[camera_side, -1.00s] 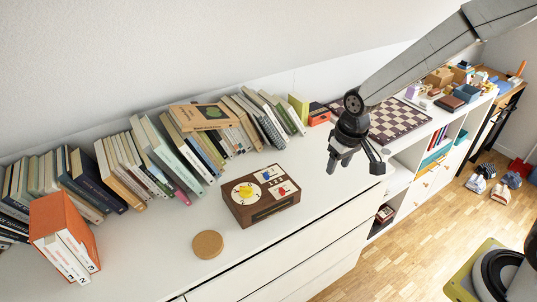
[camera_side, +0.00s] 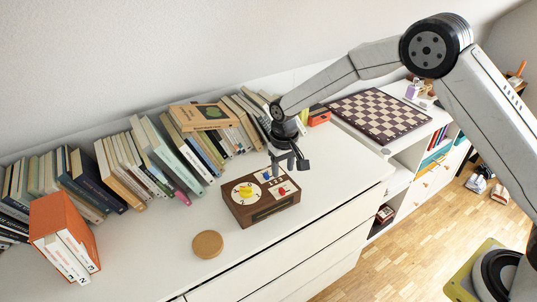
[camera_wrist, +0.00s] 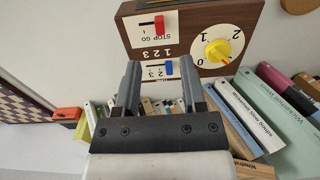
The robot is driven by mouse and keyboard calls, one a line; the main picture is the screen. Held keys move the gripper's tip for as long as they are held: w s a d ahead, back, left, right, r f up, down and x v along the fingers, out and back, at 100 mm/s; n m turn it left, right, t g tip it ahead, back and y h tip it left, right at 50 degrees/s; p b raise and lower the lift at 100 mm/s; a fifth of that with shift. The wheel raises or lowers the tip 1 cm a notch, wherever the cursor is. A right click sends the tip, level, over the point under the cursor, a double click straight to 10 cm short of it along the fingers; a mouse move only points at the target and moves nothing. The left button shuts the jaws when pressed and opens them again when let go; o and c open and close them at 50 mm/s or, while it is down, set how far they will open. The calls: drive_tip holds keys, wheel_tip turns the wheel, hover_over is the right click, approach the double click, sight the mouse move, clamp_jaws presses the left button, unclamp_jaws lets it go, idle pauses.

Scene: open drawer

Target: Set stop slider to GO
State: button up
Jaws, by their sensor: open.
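A brown wooden box (camera_side: 262,212) with white panels stands on the white cabinet top. Its stop slider, a red knob (camera_wrist: 158,23) on a dark slot, shows in the wrist view beside STOP and GO lettering. The knob is at the right end of the slot in that picture; I cannot tell for sure which word it marks. A blue slider knob (camera_wrist: 169,68) sits on a numbered panel, and a yellow dial (camera_wrist: 217,50) is beside them. My gripper (camera_side: 290,167) is open and empty above the box's back right part. In the wrist view its fingertips (camera_wrist: 160,72) flank the blue slider.
A row of books (camera_side: 165,160) stands behind the box. A round cork coaster (camera_side: 207,244) lies in front, left of the box. A chessboard (camera_side: 381,114) lies to the right.

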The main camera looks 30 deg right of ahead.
sight(282, 189)
drive_tip(key=shift+f, duration=3.9)
clamp_jaws()
